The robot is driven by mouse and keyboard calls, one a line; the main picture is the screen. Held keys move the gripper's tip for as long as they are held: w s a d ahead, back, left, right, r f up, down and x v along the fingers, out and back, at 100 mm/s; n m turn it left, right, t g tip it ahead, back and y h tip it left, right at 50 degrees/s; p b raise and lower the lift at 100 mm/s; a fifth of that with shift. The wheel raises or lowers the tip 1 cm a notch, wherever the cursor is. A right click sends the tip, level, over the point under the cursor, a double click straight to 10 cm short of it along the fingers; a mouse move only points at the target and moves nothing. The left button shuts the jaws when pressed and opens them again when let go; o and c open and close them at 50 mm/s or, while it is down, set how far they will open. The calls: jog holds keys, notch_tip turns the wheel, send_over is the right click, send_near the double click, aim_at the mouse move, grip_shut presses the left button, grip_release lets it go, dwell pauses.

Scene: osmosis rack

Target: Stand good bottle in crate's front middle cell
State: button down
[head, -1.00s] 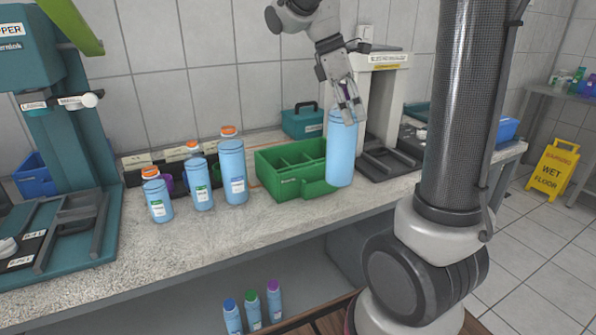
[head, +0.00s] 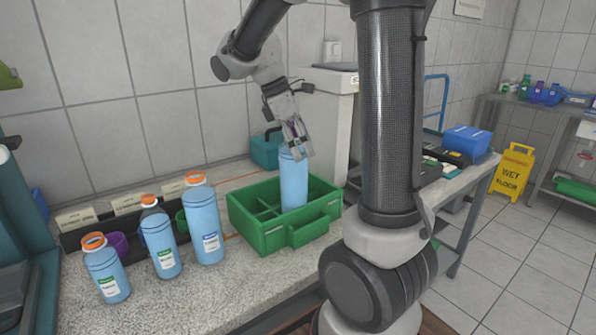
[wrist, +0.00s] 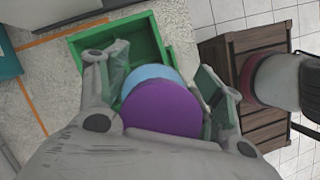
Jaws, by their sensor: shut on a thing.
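My gripper (head: 296,143) is shut on a blue bottle (head: 293,182), close to its top. In the wrist view the bottle (wrist: 150,75) shows a purple cap (wrist: 163,106) between the fingers. The bottle is upright, over or in the green crate (head: 262,235). Its lower end is hidden by the crate's wall and dividers, so I cannot tell which cell it is in or whether it touches the floor. The crate also shows in the wrist view (wrist: 88,42).
A teal box (head: 266,150) stands behind the crate.

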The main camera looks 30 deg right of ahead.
aim_at(294, 173)
jog(key=shift+f, duration=2.35)
jog(key=shift+c, duration=1.3)
grip_release()
